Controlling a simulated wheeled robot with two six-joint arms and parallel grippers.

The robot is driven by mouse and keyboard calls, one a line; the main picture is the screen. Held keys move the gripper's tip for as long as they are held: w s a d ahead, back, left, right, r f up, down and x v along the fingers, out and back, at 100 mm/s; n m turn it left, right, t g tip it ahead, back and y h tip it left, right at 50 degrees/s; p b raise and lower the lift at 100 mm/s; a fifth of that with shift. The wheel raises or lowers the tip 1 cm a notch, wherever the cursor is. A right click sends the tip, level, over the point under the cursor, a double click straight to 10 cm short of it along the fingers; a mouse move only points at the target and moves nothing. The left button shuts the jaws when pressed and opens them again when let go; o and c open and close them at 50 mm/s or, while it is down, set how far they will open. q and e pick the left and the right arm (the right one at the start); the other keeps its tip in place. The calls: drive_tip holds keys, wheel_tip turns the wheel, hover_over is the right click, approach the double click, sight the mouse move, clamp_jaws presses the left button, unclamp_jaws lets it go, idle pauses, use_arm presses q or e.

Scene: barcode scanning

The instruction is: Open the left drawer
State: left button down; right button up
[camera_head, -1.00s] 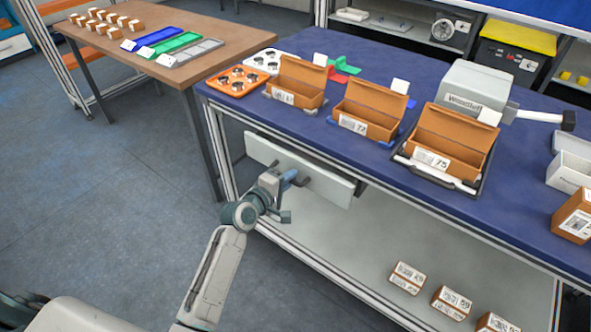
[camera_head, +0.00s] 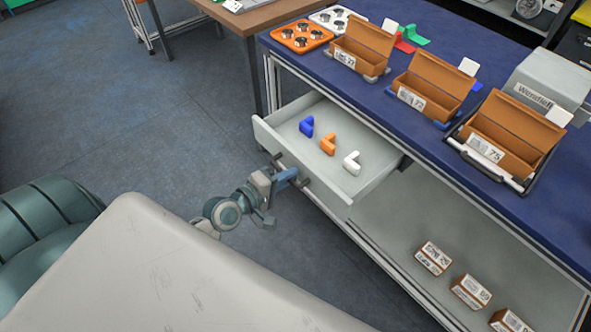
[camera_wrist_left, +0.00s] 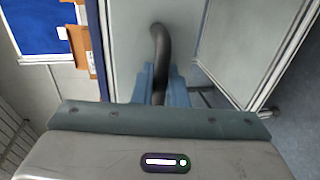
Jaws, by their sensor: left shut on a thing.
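The left drawer (camera_head: 262,129) is pulled out from under the blue-topped workbench. Blue (camera_head: 307,126), orange (camera_head: 327,143) and white (camera_head: 351,163) angled pieces lie inside it. My left gripper (camera_head: 291,176) is at the drawer front, shut on its dark handle (camera_head: 280,160). In the left wrist view, the blue fingers (camera_wrist_left: 160,84) close around the black curved handle (camera_wrist_left: 159,45). My right gripper is not in view.
The workbench (camera_head: 395,137) carries several open brown boxes, including one (camera_head: 347,63) above the drawer. Several small boxes, including one (camera_head: 433,257), stand on the lower shelf. Clear floor (camera_head: 120,120) lies to the left.

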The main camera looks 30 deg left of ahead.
use_arm(q)
drive_tip(key=shift+s, duration=0.1)
drive_tip(key=c, duration=1.8)
unclamp_jaws()
drive_tip(key=shift+c, duration=0.2)
drive_tip(key=v, duration=1)
drive_tip(key=shift+s+a, duration=0.15)
drive_tip(key=shift+s, duration=0.2)
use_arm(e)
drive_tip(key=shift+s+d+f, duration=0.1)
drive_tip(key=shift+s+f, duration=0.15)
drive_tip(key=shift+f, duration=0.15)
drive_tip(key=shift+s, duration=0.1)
